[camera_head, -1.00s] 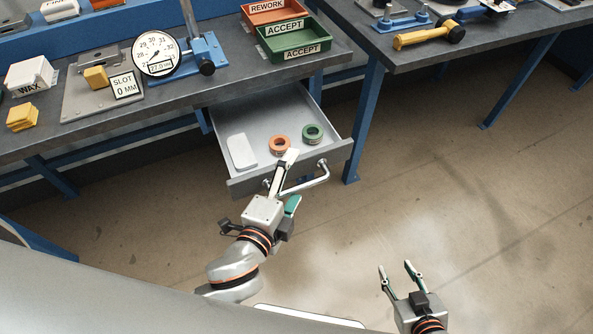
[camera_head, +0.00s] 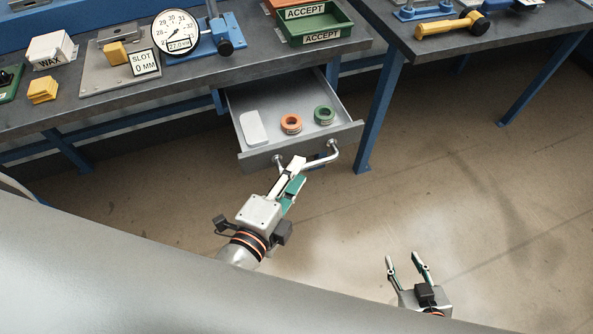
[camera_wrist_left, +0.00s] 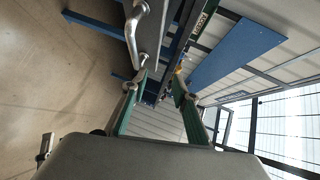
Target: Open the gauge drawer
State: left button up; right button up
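The grey gauge drawer (camera_head: 345,138) is pulled out from under the workbench, with its inside showing. Its curved metal handle (camera_head: 322,160) is on the front and also shows in the left wrist view (camera_wrist_left: 133,38). My left gripper (camera_head: 300,172) is at the left part of the handle in the head view. In the left wrist view its two fingers (camera_wrist_left: 157,84) are apart, with the handle beyond the tips and nothing clearly between them. My right gripper (camera_head: 405,258) is open and empty above the floor, right of the drawer.
The drawer holds a white block (camera_head: 253,128), an orange ring (camera_head: 291,124) and a green ring (camera_head: 325,115). The bench (camera_head: 200,87) carries a dial gauge (camera_head: 175,32), a slot plate, yellow blocks and a green tray (camera_head: 322,28). A second bench stands right; the floor (camera_head: 460,190) between is clear.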

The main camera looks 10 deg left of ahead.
pick_arm(q)
jog(key=shift+p, duration=0.3)
dwell(0.6)
jog(key=s+a+f+n+g, duration=0.1)
jog(key=s+a+f+n, duration=0.1)
jog(key=f+n, duration=0.3)
jog(key=s+a+f+n+g, duration=0.2)
jog(key=a+f+n, duration=0.2)
jog(key=f, duration=0.5)
jog(key=s+a+f+n+g+p, duration=0.1)
jog(key=s+a+f+n, duration=0.1)
jog(key=a+f+n, duration=0.2)
notch_tip(320, 180, down, 3)
jog(key=shift+s+a+r+n+g+y, duration=0.1)
jog(key=shift+s+a+n+g+y, duration=0.25)
jog(key=shift+n, duration=0.45)
